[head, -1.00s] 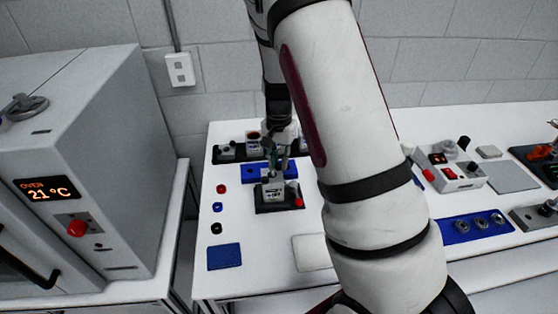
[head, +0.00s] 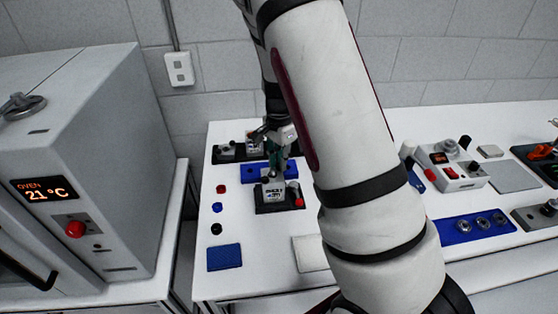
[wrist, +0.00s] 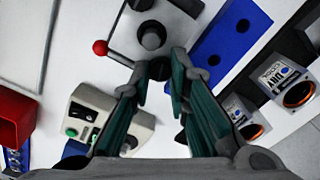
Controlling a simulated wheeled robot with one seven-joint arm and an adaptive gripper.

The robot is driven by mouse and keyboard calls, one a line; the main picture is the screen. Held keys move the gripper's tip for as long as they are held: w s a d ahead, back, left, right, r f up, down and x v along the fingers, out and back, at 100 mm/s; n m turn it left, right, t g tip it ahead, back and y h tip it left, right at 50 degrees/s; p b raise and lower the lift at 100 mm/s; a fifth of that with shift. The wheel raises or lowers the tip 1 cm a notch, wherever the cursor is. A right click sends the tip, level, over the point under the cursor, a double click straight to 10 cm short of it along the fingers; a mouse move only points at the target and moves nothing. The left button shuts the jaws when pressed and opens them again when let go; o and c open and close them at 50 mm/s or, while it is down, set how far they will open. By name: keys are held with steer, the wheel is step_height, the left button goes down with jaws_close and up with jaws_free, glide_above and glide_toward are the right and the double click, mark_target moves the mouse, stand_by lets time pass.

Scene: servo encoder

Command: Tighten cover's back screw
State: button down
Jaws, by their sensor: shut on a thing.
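A white labelled unit (head: 274,191) stands upright in a black fixture (head: 291,207) with a red-knobbed lever. My gripper (head: 278,166) points down just above and behind this unit. In the wrist view my gripper (wrist: 158,80) has its teal fingers closed on a small dark round piece (wrist: 158,68), largely hidden between the tips. Just past it are a light grey top (wrist: 128,35) with a dark round knob (wrist: 152,38) and the lever's red ball (wrist: 100,47). I cannot tell whether the held piece touches the unit. The back screw cannot be made out.
A blue block with holes (wrist: 237,10) lies behind the fixture. More labelled units (wrist: 285,75) stand at the back. A control box with a green button (wrist: 103,117) is near my fingers in the wrist view. Small coloured rings and a blue mat (head: 224,257) lie left. The oven (head: 85,190) stands further left.

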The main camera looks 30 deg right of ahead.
steer(key=shift+m, duration=2)
steer(key=shift+w, duration=0.1)
steer(key=c, duration=1.5)
jaws_free()
steer(key=shift+r, duration=0.1)
step_height(320, 180, up, 12)
steer(key=shift+f, duration=0.1)
